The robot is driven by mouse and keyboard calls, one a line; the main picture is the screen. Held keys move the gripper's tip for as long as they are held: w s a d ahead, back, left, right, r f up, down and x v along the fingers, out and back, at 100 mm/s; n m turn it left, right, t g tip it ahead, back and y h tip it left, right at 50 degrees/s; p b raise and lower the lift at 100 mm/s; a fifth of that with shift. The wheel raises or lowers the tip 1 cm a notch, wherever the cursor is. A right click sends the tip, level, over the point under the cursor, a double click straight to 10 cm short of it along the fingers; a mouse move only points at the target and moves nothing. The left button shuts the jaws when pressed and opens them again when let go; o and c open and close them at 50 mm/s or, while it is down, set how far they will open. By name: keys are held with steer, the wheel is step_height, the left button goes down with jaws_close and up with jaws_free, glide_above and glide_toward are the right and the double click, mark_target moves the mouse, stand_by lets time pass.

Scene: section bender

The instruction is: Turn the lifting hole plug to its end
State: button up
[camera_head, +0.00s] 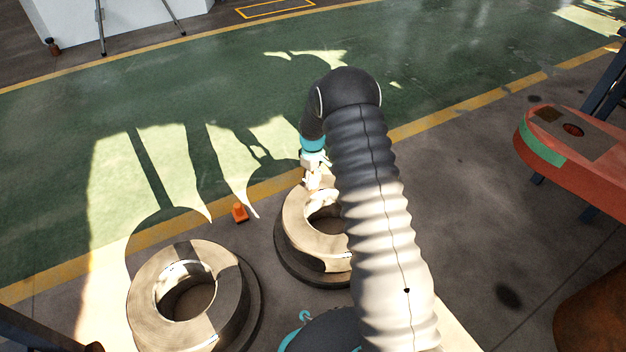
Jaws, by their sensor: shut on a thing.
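My gripper (312,180) points down at the far left part of the top face of a thick round ring (295,228), which lies on a darker base. The gripper is small in view and is shut on the lifting hole plug at that spot. The plug itself is hidden by the fingers, and how far it is turned cannot be seen. My grey ribbed arm covers the right side of the ring and part of its central hole.
A second similar ring (226,290) lies at the lower left. A small orange object (240,212) is on the floor between the rings and the yellow line. A red and green machine part (565,140) stands at the right. The green floor beyond is clear.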

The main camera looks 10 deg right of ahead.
mark_target(312, 178)
steer(key=shift+m, duration=0.6)
steer(key=o, duration=1.1)
steer(key=shift+o, duration=0.2)
step_height(312, 178, up, 12)
